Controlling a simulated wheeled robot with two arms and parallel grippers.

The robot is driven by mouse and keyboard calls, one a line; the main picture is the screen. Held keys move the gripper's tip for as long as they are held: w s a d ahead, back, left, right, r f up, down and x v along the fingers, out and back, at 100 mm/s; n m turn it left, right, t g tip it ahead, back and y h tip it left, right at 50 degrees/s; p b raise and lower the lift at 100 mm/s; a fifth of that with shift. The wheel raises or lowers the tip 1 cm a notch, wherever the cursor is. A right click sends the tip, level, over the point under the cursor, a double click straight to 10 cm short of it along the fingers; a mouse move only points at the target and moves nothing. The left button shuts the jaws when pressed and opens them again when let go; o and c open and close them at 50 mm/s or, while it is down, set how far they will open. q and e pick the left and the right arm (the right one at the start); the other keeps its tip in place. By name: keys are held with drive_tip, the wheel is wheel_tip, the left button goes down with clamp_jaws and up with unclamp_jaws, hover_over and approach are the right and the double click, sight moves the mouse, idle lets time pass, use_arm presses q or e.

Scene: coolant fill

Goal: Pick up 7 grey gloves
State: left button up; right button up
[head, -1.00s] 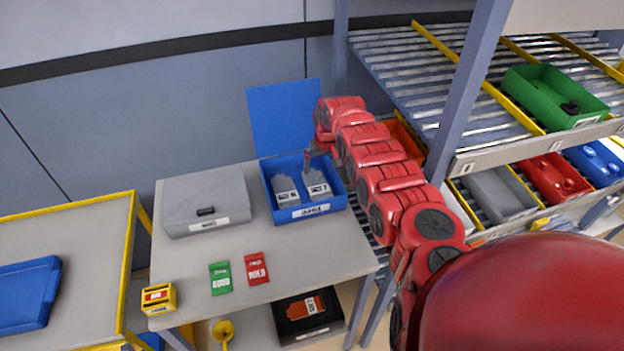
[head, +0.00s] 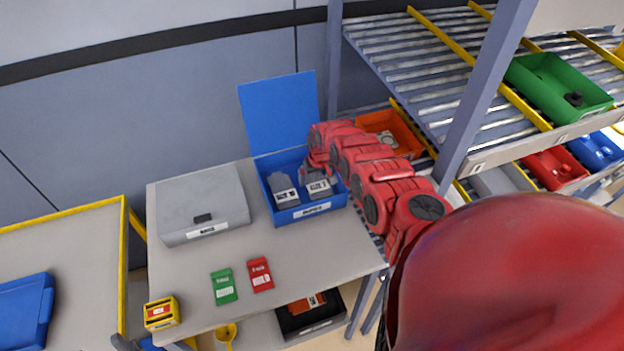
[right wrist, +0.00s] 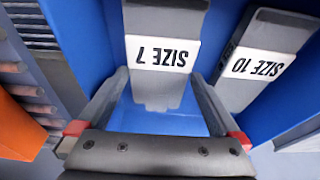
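Two grey gloves with white labels lie in an open blue box on the table. The size 7 glove (right wrist: 163,60) is at the centre of the right wrist view and is the right one of the pair in the head view (head: 319,188). The size 10 glove (right wrist: 262,62) lies beside it, at left in the head view (head: 284,192). My right gripper (right wrist: 158,85) reaches down into the box with its fingers apart, one on each side of the size 7 glove's lower end. My left gripper is not in view.
The blue box (head: 313,211) has a raised lid (head: 278,110). A closed grey box (head: 203,203), a green packet (head: 224,287), a red packet (head: 261,274) and a yellow block (head: 161,313) share the table. An orange bin (head: 396,128) and rack post (head: 490,85) stand right of my arm.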

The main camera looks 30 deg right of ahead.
drive_tip(key=shift+s+r, duration=0.15)
drive_tip(key=shift+s, duration=0.1)
drive_tip(key=shift+c, duration=1.1)
drive_tip(key=shift+d, duration=0.1)
drive_tip(key=shift+c, duration=1.2)
drive_tip(key=shift+w, duration=0.1)
drive_tip(key=c, duration=0.5)
